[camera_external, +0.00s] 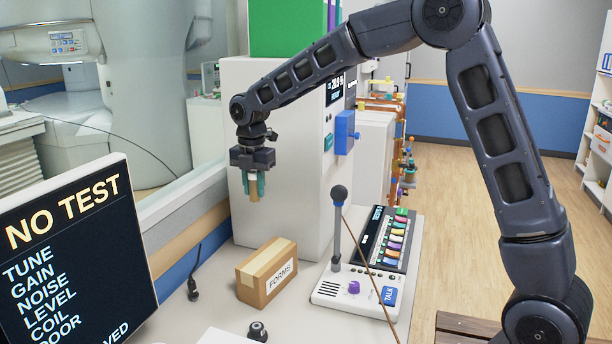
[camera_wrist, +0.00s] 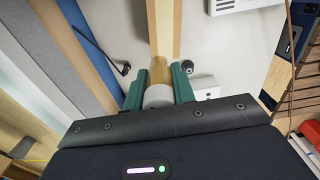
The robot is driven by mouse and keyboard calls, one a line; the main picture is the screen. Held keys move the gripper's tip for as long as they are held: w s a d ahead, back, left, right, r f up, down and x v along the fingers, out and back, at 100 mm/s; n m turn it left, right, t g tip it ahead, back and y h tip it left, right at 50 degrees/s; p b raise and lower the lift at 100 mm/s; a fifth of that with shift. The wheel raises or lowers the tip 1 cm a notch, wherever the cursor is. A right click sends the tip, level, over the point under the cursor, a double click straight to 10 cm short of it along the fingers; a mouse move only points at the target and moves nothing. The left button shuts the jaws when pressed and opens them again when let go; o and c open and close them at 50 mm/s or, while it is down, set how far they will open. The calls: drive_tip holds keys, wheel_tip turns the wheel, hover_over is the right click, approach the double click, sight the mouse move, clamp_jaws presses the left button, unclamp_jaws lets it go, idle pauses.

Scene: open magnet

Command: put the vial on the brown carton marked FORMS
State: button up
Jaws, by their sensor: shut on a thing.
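The vial (camera_wrist: 158,92) has an amber body and a whitish cap. In the wrist view it sits between the two green fingers of my gripper (camera_wrist: 159,88), which are shut on it. In the external view my gripper (camera_external: 254,186) points down with the vial (camera_external: 254,190) between its fingers, well above the counter. The brown carton marked FORMS (camera_external: 280,284) stands on the counter below, with a pale tape strip along its top. A clear gap shows between vial and carton. In the wrist view a tan strip beyond the vial may be part of the carton; I cannot tell.
A microphone console (camera_external: 354,288) with a tall stalk stands right of the carton. A white cabinet (camera_external: 285,150) rises behind it. A NO TEST screen (camera_external: 75,250) stands at the left. A small dark knob-like object (camera_external: 257,331) lies in front. A cable plug (camera_external: 193,290) lies left.

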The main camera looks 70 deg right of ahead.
sight(267, 256)
drive_tip(key=f, duration=0.6)
drive_tip(key=s+d+f, duration=0.1)
drive_tip(key=f, duration=0.5)
drive_tip(key=d+f, duration=0.1)
drive_tip(key=f, duration=0.5)
drive_tip(key=shift+s+d+f, duration=0.15)
drive_tip(key=shift+s+f, duration=0.15)
drive_tip(key=shift+s, duration=0.05)
drive_tip(key=shift+f, duration=0.1)
drive_tip(key=o, duration=1)
